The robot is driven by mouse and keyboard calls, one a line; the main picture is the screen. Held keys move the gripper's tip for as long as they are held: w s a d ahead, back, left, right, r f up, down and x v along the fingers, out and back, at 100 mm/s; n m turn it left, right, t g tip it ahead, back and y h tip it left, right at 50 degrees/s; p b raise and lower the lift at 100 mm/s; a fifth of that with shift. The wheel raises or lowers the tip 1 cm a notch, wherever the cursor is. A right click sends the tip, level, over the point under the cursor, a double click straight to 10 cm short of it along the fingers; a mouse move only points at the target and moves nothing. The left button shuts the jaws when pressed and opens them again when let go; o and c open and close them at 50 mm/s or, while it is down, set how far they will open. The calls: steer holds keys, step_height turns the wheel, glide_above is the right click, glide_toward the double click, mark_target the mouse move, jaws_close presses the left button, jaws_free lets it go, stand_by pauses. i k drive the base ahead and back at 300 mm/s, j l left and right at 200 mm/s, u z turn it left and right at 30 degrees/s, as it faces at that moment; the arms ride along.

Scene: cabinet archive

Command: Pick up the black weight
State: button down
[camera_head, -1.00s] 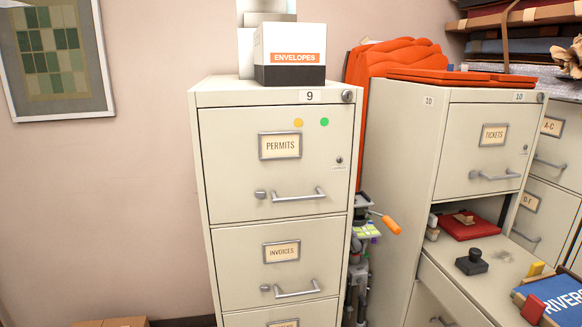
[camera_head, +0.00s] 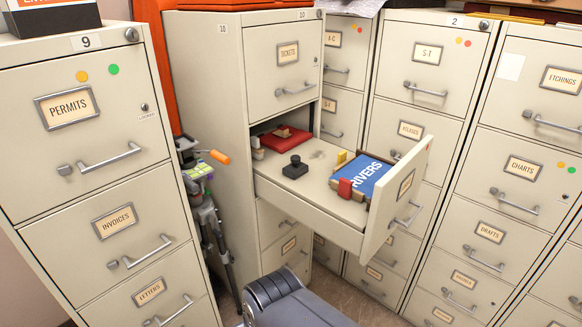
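The black weight (camera_head: 294,168) has a square base and a round knob on top. It stands upright inside the open drawer (camera_head: 340,228) of the cabinet numbered 10, towards the drawer's left side. A grey rounded part, which looks like a link of my arm, shows at the bottom centre, below the drawer. My gripper's fingers are not in view, and nothing touches the weight.
The drawer also holds a red folder (camera_head: 281,139) at the back, a small yellow block (camera_head: 341,157) and a blue book (camera_head: 370,177) with a red strap at the front. A tripod (camera_head: 209,215) stands between cabinets. Closed cabinets line the right.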

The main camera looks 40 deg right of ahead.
mark_target(296, 169)
steer(key=i+z, duration=0.4)
steer(key=i+j+z, duration=0.15)
steer(key=i+z, duration=0.3)
steer(key=i, duration=0.1)
